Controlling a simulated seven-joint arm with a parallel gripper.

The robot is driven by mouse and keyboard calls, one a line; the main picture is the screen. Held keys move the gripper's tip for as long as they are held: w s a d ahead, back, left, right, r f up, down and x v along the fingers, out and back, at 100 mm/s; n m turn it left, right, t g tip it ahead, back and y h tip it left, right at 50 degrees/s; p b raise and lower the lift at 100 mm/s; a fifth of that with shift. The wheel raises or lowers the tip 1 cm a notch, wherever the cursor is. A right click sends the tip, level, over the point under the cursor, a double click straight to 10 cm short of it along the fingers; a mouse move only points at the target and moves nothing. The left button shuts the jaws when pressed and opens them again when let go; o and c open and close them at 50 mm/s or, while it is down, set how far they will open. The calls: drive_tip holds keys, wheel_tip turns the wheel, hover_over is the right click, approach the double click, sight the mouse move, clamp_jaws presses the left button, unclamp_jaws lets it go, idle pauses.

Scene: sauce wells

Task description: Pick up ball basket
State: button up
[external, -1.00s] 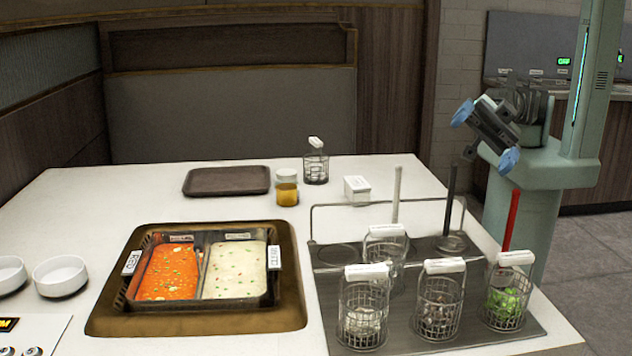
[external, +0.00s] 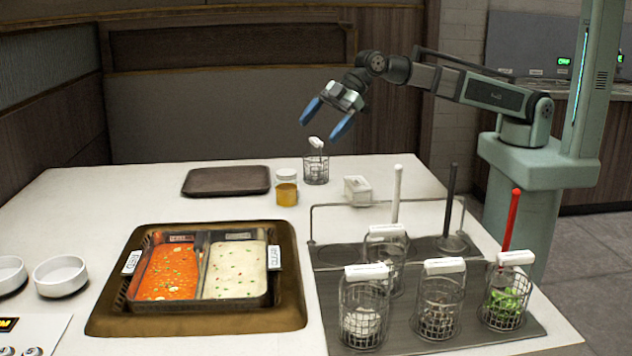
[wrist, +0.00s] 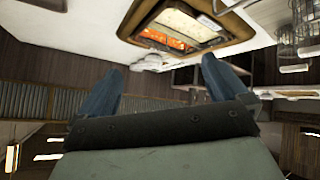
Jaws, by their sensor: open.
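Several wire baskets with white handles are in the external view. One basket (external: 316,170) stands alone at the back of the table beside a jar. A basket with pale round pieces (external: 363,325) is at the front left of the metal rack, one with dark mixed pieces (external: 439,318) beside it, one with green leaves (external: 505,305) at the right, and another (external: 386,275) behind. I cannot tell for sure which holds balls. My gripper (external: 322,128) is open and empty, tilted down, just above the lone back basket. Its blue fingers also show in the wrist view (wrist: 163,66).
A two-part soup pot (external: 275,290) with red and white broth sits left of the rack (external: 410,335). A yellow jar (external: 286,190), white box (external: 357,190) and dark tray (external: 225,182) are at the back. White, dark and red ladle handles rise from the rack.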

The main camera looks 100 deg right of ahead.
drive_tip(key=s+d+f+m+g+h, duration=0.15)
drive_tip(key=d+m, duration=0.25)
drive_tip(key=d, duration=1.2)
drive_tip(key=m+g+h, duration=0.1)
drive_tip(key=m+g, duration=0.1)
drive_tip(key=g, duration=0.1)
approach(314, 156)
drive_tip(key=shift+w+f, duration=0.9)
drive_tip(key=shift+f, duration=0.1)
drive_tip(key=shift+t, duration=0.25)
drive_tip(key=shift+x, duration=2.7)
drive_tip(key=shift+s+a, duration=0.1)
drive_tip(key=shift+s, duration=0.1)
drive_tip(key=shift+c, duration=0.4)
drive_tip(key=c, duration=1.2)
drive_tip(key=shift+r, duration=0.1)
drive_tip(key=shift+c, duration=0.2)
